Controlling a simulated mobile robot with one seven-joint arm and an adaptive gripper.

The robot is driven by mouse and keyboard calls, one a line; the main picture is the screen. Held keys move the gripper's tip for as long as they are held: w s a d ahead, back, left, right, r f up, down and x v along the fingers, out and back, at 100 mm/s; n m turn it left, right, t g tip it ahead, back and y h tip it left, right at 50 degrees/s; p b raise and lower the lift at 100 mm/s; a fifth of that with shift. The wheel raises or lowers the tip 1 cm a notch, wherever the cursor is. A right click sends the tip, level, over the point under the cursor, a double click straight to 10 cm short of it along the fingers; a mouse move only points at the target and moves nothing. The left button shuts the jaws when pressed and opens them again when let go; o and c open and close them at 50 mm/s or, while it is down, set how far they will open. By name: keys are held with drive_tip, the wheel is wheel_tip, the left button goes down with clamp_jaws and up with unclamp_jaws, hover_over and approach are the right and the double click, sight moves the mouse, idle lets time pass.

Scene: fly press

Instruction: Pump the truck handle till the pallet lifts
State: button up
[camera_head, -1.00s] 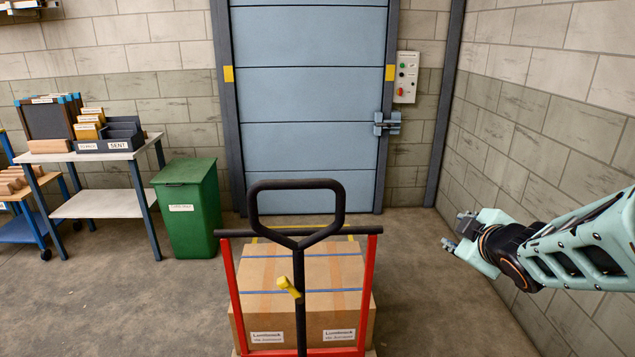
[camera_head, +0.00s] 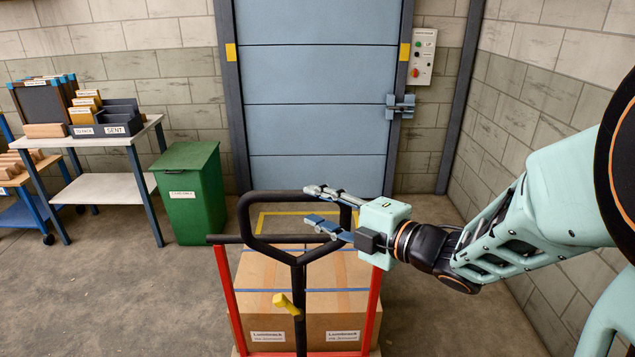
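The pallet truck's black loop handle (camera_head: 246,228) stands upright at the front, with a yellow lever (camera_head: 287,303) on its shaft. My gripper (camera_head: 322,207) reaches in from the right at the handle's right side. Its two fingers are spread apart, one at the loop's upper right and one lower, over the loop's right bar. Whether they touch the bar I cannot tell. A carton load (camera_head: 265,280) sits behind the handle between red side posts (camera_head: 227,290). The pallet under the load is mostly hidden below the picture's edge.
A green bin (camera_head: 190,195) and a table with trays (camera_head: 110,190) stand at the left. A blue-grey door (camera_head: 320,90) and a control box (camera_head: 422,57) are behind. Brick wall closes in on the right; the floor left of the truck is clear.

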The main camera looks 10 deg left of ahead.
sight(296, 199)
drive_tip(key=p+x, duration=0.1)
drive_tip(key=x, duration=0.7)
drive_tip(key=shift+w, duration=0.1)
clamp_jaws()
